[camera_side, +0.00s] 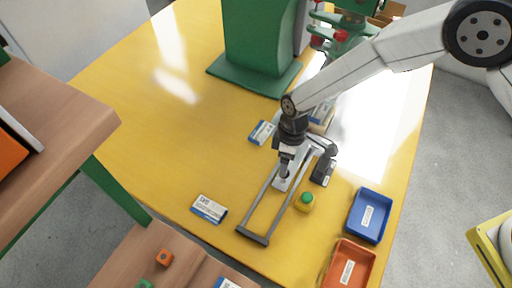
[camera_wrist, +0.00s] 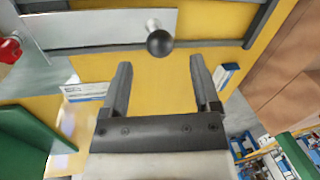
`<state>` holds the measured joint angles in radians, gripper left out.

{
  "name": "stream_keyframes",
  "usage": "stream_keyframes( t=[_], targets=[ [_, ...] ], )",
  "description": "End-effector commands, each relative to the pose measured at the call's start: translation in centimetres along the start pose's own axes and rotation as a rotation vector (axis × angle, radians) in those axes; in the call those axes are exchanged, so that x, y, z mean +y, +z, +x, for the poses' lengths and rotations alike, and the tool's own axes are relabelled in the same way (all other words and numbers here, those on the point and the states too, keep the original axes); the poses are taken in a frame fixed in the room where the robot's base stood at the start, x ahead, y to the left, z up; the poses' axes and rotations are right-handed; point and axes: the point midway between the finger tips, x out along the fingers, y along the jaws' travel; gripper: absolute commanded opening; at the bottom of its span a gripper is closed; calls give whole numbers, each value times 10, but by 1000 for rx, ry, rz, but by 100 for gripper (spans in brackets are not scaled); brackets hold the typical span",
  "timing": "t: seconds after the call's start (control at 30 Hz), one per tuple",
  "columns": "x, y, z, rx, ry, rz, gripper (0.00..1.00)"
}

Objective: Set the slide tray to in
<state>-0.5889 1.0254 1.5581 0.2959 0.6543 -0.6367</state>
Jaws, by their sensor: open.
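The slide tray is a pale metal plate between two grey rails. In the wrist view the plate (camera_wrist: 105,28) runs across the top, with a round black knob (camera_wrist: 160,42) at its right part. In the side view the plate (camera_side: 281,184) shows partly under my gripper (camera_side: 286,172), at the machine end of the rails (camera_side: 259,209). The rails run toward the table's front to a dark end bar (camera_side: 252,237). My gripper (camera_wrist: 160,68) is open and empty, its fingers on either side of a line to the knob. I cannot tell whether they touch it.
The green machine (camera_side: 250,45) stands behind. A blue bin (camera_side: 386,204) and an orange bin (camera_side: 369,258) sit front right.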

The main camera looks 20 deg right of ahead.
Motion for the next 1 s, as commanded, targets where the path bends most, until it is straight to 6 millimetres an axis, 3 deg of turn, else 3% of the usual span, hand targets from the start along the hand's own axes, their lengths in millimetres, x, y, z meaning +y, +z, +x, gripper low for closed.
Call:
stream_keyframes(
  t=[0.3, 0.73, 0.77, 1.0],
  targets=[
    [0, 0, 32, -2, 0, -1, 79],
    [0, 0, 38, 0, 0, 0, 79],
    [0, 0, 38, 0, 0, 0, 73],
    [0, 0, 38, 0, 0, 0, 0]
  ],
)
